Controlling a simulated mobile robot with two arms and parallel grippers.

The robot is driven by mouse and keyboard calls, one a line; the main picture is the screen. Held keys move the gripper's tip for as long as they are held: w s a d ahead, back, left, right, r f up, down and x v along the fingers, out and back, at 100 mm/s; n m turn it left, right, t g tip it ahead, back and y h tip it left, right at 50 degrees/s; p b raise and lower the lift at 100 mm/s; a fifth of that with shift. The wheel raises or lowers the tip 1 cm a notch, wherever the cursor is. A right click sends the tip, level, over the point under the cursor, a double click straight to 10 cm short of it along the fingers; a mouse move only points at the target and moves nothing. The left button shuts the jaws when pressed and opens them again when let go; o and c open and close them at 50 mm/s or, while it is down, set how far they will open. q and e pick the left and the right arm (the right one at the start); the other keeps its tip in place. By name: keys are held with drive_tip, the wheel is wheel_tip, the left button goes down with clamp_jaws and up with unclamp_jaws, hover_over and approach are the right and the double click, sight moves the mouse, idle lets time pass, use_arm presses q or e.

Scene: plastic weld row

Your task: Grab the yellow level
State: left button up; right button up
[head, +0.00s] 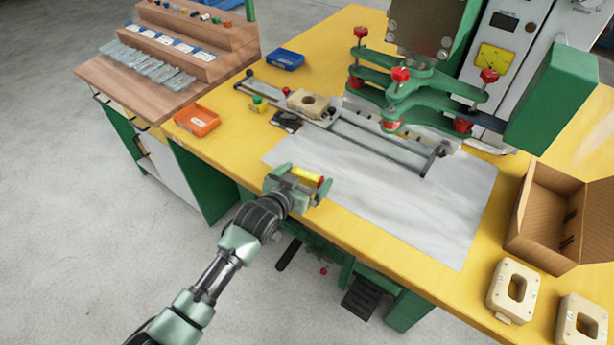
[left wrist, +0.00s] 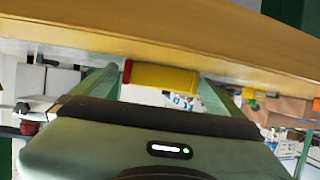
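The yellow level (head: 307,175), a short yellow bar with a red end, is between the two fingers of my left gripper (head: 304,186) in the head view. In the left wrist view the yellow level (left wrist: 163,77) spans the gap between the fingers, its red end at the left finger and its other end at the right finger. My left gripper (left wrist: 160,85) appears shut on it, lengthwise across the fingers. It is by the front edge of the yellow table (head: 385,238). My right gripper is not in view.
A grey sheet (head: 430,200) covers the middle of the table. A green press (head: 420,85) stands behind it. An orange tray (head: 197,120) and a blue tray (head: 285,59) are at left. An open cardboard box (head: 545,215) and beige blocks (head: 514,290) are at right.

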use_arm(q)
drive_tip(key=c, duration=1.2)
drive_tip(key=shift+r, duration=0.15)
